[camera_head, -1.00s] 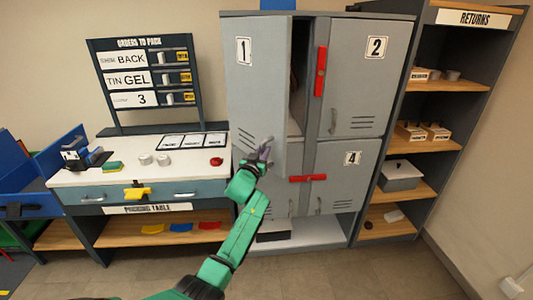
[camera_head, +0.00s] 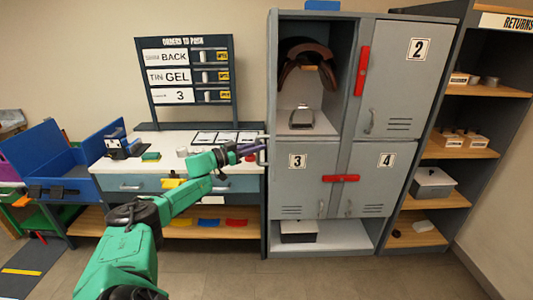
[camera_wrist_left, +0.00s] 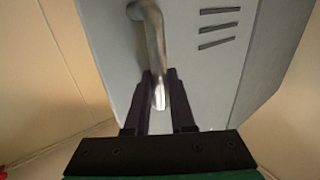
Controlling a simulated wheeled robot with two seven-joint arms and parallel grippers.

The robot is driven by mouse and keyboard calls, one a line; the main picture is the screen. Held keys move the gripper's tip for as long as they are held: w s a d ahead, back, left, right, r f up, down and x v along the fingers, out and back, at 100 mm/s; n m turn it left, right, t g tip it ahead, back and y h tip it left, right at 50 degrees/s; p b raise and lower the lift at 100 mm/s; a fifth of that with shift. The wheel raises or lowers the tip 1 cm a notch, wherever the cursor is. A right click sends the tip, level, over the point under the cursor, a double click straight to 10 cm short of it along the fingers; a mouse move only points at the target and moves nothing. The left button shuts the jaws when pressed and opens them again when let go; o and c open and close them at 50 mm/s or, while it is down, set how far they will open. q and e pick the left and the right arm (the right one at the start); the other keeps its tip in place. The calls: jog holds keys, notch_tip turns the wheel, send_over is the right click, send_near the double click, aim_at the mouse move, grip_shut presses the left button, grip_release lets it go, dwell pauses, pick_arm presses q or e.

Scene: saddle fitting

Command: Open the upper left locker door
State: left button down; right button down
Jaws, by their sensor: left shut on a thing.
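The upper left locker compartment stands open in the head view. Its door (camera_head: 272,75) is swung out to the left and shows nearly edge-on. In the left wrist view the grey door (camera_wrist_left: 220,75) shows its vent slots and metal handle (camera_wrist_left: 150,35). My left gripper (camera_head: 258,147) is at the door's edge in the head view. In the left wrist view its dark fingers (camera_wrist_left: 159,95) are shut around the lower part of the handle. Inside the compartment are a brown saddle (camera_head: 308,55) and a metal stirrup-like item (camera_head: 301,118). My right gripper is out of view.
Locker doors 2 (camera_head: 405,80), 3 (camera_head: 298,185) and 4 (camera_head: 368,180) are closed. Red bars (camera_head: 362,70) cross the locker front. The packing table (camera_head: 130,165) stands left of the locker, close under my left arm. A returns shelf (camera_head: 480,90) stands at right.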

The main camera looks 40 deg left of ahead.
pick_arm(q)
jog(key=shift+a+r, duration=0.3)
jog(key=shift+r, duration=0.15)
jog(key=c, duration=0.8)
grip_release()
jog(key=shift+o, duration=0.2)
jog(key=shift+w+f, duration=0.2)
jog(key=shift+f, duration=0.15)
jog(key=p+v, duration=0.8)
jog(key=v, duration=0.6)
jog(key=shift+s, duration=0.3)
jog(key=shift+w, duration=0.1)
